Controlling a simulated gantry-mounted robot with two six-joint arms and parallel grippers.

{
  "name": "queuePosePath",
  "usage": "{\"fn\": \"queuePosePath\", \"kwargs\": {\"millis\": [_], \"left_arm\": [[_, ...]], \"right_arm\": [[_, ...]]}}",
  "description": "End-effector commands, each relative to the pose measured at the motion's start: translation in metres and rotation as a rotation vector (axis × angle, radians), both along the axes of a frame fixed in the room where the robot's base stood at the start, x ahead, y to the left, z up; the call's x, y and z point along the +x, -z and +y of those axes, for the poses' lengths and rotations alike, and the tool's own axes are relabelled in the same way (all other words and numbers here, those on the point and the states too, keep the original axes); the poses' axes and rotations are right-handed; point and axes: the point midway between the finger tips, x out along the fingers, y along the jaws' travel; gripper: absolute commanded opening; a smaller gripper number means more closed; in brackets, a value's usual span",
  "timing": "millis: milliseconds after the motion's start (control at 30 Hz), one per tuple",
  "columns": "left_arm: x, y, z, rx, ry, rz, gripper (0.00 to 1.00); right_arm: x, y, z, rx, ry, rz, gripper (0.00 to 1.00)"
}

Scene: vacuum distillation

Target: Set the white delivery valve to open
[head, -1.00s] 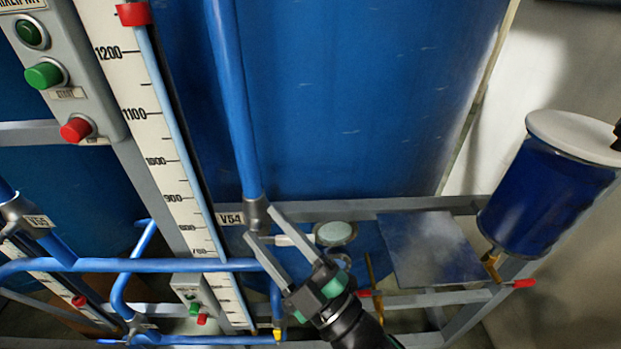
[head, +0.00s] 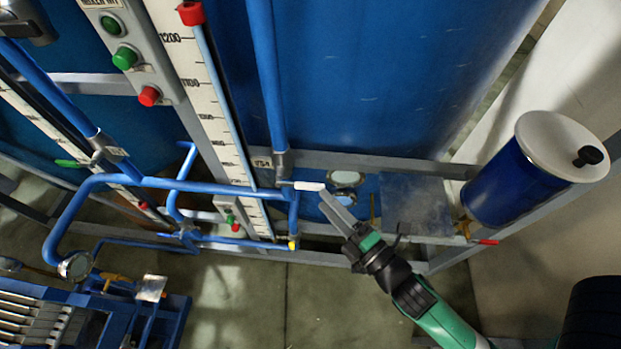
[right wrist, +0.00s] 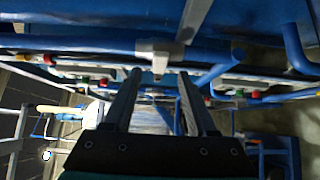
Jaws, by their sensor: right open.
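The white valve handle (head: 309,186) sticks out to the right from the valve under the V54 label (head: 262,163), at the foot of a vertical blue pipe. It lies roughly level, crosswise to that pipe. My right gripper (head: 333,204) is open and empty, just right of and below the handle, apart from it in the head view. In the right wrist view the open fingers (right wrist: 160,74) point at a pale handle-like piece (right wrist: 160,57) beyond the gap between their tips. My left gripper is not in view.
Blue pipes (head: 215,186) run left of the valve. A grey plate (head: 415,205) and a blue cylinder with a white lid (head: 560,146) stand to the right. A red handle (head: 488,242) sits below the cylinder. The floor (head: 330,300) in front is clear.

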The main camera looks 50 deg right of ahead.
Motion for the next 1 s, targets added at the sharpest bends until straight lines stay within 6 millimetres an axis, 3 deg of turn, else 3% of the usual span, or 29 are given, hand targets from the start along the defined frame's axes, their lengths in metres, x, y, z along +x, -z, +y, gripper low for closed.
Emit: {"fn": "queuePosePath", "kwargs": {"millis": [100,300,633,967,1000], "left_arm": [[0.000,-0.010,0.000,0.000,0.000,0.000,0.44],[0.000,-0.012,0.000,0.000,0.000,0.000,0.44],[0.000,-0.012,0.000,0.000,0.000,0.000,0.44],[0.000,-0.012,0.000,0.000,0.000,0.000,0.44],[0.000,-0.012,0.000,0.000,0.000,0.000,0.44]], "right_arm": [[0.028,-0.004,-0.008,0.001,0.002,-0.004,0.57],[0.057,-0.001,-0.015,0.001,0.001,-0.001,0.57],[0.063,0.000,-0.017,0.001,0.000,0.000,0.57],[0.063,0.000,-0.017,0.001,0.000,0.000,0.00],[0.063,0.000,-0.017,0.001,0.000,0.000,0.00]]}}
